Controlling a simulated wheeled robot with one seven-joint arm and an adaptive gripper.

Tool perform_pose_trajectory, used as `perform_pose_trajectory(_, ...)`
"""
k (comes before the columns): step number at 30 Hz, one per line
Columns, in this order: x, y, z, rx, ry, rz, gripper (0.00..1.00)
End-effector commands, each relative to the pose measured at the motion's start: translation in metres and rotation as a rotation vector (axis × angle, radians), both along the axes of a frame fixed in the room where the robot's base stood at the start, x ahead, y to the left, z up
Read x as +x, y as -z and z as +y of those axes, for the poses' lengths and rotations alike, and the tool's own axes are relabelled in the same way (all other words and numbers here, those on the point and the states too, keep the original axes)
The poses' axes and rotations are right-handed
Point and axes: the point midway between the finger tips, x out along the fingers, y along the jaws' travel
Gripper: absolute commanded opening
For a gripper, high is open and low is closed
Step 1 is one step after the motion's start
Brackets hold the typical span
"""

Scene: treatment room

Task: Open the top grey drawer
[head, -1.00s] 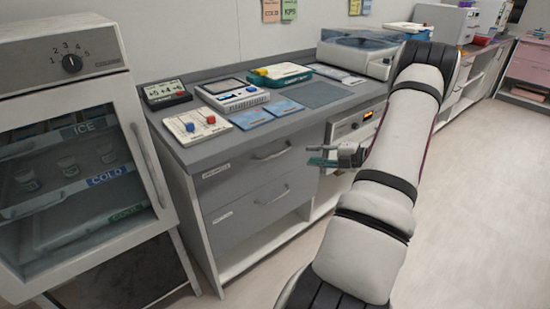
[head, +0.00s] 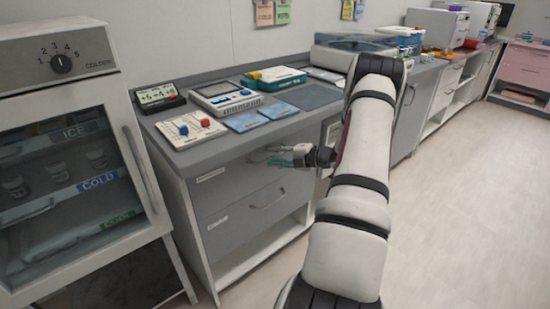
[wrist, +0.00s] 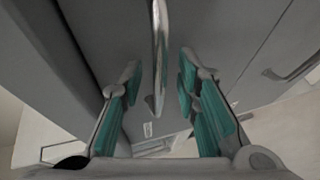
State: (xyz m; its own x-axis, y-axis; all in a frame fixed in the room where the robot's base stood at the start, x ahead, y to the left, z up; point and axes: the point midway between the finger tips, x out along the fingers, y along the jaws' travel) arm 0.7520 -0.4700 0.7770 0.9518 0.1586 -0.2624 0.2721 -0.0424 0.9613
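The top grey drawer (head: 232,181) is in the cabinet under the worktop and looks closed in the head view. Its curved metal handle (wrist: 159,50) runs between my fingers in the wrist view, with a gap on both sides. My gripper (head: 277,155) is in front of the drawer at handle height; it also shows in the wrist view (wrist: 160,95), its teal fingers apart on either side of the handle. In the head view the gripper partly covers the handle. Below is a second grey drawer (head: 243,211) with its own handle (head: 268,199).
A glass-door fridge (head: 75,170) stands at left. Open floor (head: 470,210) lies at right.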

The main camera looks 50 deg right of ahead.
Motion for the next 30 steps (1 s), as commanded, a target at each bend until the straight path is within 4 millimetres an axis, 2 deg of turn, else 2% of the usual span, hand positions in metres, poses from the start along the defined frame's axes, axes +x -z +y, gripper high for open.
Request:
perform_pose_trajectory(8, 0.001, 0.000, 0.000, 0.000, 0.000, 0.000, 0.29)
perform_pose_trajectory(12, 0.001, 0.000, 0.000, 0.000, 0.000, 0.000, 0.00)
perform_pose_trajectory(23, -0.003, 0.000, 0.001, 0.000, 0.000, 0.000, 0.00)
perform_pose_trajectory(26, -0.011, -0.001, 0.003, 0.002, 0.000, 0.001, 0.00)
perform_pose_trajectory(30, -0.033, -0.002, 0.007, 0.003, 0.003, 0.003, 0.00)
